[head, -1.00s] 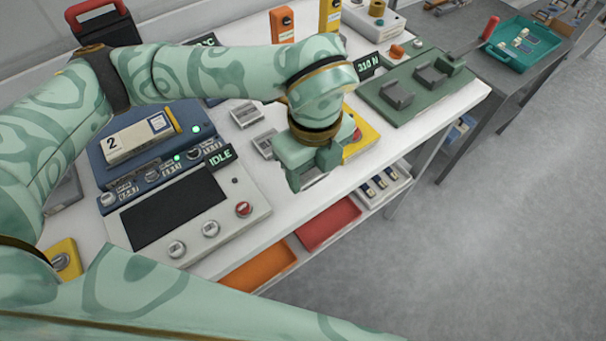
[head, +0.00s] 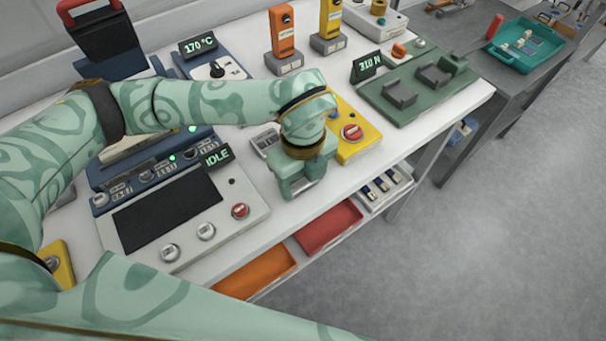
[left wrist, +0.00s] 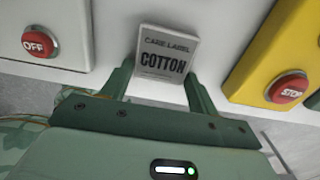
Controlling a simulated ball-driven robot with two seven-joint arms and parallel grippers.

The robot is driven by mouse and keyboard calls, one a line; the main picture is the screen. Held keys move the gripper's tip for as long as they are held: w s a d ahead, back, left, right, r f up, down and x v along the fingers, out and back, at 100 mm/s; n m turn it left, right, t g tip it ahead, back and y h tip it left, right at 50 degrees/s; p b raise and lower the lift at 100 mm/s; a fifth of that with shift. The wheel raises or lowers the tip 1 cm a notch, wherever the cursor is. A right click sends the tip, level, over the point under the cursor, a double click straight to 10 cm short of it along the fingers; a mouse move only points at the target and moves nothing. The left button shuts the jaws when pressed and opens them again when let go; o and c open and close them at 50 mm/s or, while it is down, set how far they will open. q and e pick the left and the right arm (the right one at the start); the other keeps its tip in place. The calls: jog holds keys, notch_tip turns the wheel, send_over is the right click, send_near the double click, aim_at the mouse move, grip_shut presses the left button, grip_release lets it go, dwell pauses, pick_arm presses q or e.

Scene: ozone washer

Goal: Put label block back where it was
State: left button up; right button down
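The label block (left wrist: 167,50) is a small pale block printed "CARE LABEL COTTON". In the left wrist view it sits between the fingertips of my left gripper (left wrist: 160,78), slightly tilted in the picture. Both fingers appear to touch its sides, so the gripper looks shut on it. In the head view the left gripper (head: 299,188) points down at the front edge of the white bench (head: 222,248), left of the yellow stop box (head: 358,150). The block cannot be made out there. My right gripper is not in view.
The grey control panel (head: 253,212) lies left of the gripper. A grey slotted holder (head: 264,140) is just behind it. The green press plate (head: 420,107) is farther right. Red (head: 328,224) and orange (head: 256,274) trays sit below the bench top.

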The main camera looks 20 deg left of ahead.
aim_at(303, 183)
pick_arm(q)
jog(key=shift+o, duration=1.1)
notch_tip(303, 183, up, 12)
jog(key=p, duration=0.2)
jog(key=shift+r, duration=0.15)
